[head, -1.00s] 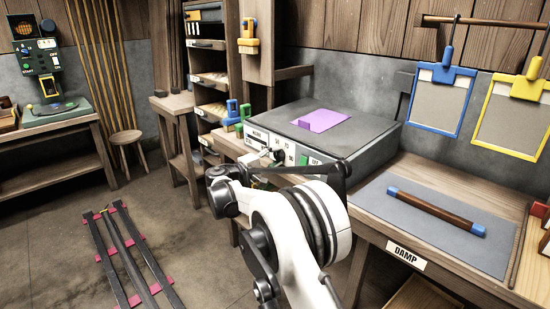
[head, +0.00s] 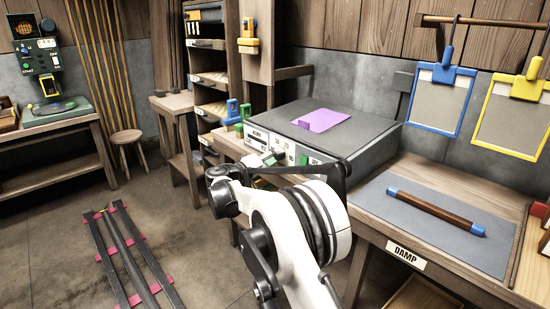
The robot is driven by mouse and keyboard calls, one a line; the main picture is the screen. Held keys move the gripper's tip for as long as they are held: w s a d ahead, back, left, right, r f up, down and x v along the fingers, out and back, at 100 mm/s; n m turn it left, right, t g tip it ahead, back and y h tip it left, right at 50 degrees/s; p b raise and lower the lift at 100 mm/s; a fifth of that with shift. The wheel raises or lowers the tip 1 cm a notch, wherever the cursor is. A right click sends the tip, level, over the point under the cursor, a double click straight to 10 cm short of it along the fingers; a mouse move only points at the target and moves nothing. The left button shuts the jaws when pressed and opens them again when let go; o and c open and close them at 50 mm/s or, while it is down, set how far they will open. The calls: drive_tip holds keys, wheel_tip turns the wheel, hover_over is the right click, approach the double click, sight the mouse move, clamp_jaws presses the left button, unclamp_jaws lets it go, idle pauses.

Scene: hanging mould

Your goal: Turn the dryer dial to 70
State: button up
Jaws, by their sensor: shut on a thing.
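The dryer (head: 368,137) is a dark grey box on the bench, with a purple sheet on its flat top. Its front panel has white labels with small numbers, too small to read surely, and a green block (head: 307,160). The dark dial (head: 280,156) is on this panel, partly hidden; its pointer and setting cannot be read. My gripper (head: 268,164) is at the panel front, shut on the dial, with its fingers mostly hidden behind my arm's wrist.
To the right, a brown rod with blue ends (head: 437,211) lies on a grey mat above a DAMP label (head: 405,256). Blue (head: 440,98) and yellow (head: 513,112) framed moulds hang at the back right. A rack (head: 127,255) lies on the floor, left.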

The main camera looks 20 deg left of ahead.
idle(0.4)
drive_tip(key=o, duration=1.1)
drive_tip(key=v, duration=1.2)
